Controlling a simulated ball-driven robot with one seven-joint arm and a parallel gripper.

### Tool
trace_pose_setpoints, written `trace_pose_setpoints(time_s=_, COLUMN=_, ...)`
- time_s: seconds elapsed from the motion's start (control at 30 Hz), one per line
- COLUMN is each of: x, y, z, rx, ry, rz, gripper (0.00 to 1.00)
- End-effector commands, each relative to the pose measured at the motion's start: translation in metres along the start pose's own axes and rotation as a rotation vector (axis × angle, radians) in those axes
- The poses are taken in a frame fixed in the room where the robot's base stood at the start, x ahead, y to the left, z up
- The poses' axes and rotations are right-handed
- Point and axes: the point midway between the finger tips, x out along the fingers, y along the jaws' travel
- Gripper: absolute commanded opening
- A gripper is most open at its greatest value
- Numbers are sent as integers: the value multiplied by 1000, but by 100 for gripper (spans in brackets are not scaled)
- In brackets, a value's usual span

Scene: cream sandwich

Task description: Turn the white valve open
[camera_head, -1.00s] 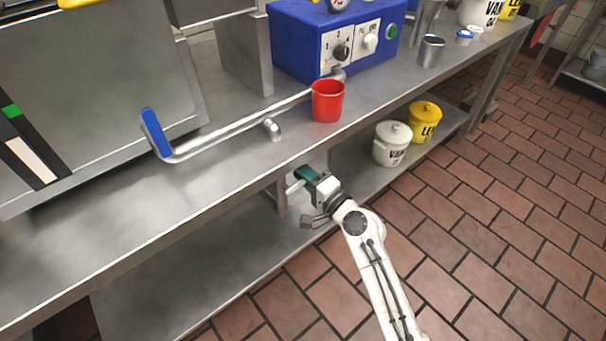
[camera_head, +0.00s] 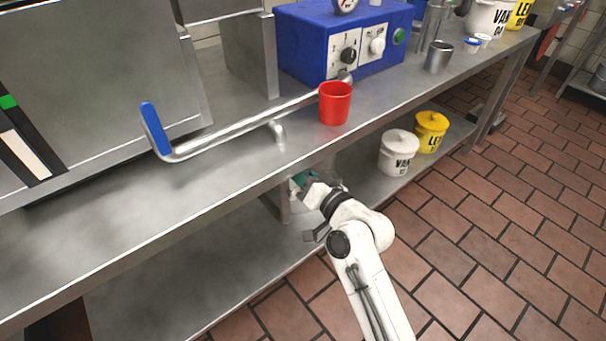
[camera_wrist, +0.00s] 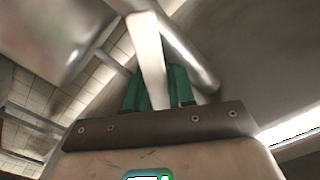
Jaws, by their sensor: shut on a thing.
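The white valve handle (camera_wrist: 148,55) shows in the wrist view as a flat white bar running up from between the two green fingers of my gripper (camera_wrist: 160,88). It joins metal pipework at the top of that view. My gripper is shut on the handle. In the head view my gripper (camera_head: 301,180) is just under the front edge of the steel counter (camera_head: 120,245), below the red cup. There the handle is mostly hidden by the gripper and the counter edge, so its angle is hard to tell.
A red cup (camera_head: 335,105) stands near the counter edge above my gripper. A metal pipe (camera_head: 235,130) with a blue lever (camera_head: 155,130) runs along the counter to a blue machine (camera_head: 345,45). White (camera_head: 398,152) and yellow (camera_head: 431,132) pots stand on the lower shelf.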

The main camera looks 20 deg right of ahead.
Motion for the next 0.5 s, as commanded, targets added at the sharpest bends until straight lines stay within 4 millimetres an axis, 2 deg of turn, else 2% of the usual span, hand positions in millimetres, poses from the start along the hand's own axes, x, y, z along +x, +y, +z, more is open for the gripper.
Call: trace_pose_setpoints(time_s=0.5, x=0, y=-21, z=7, rx=-409, ry=-3, rz=1, gripper=0)
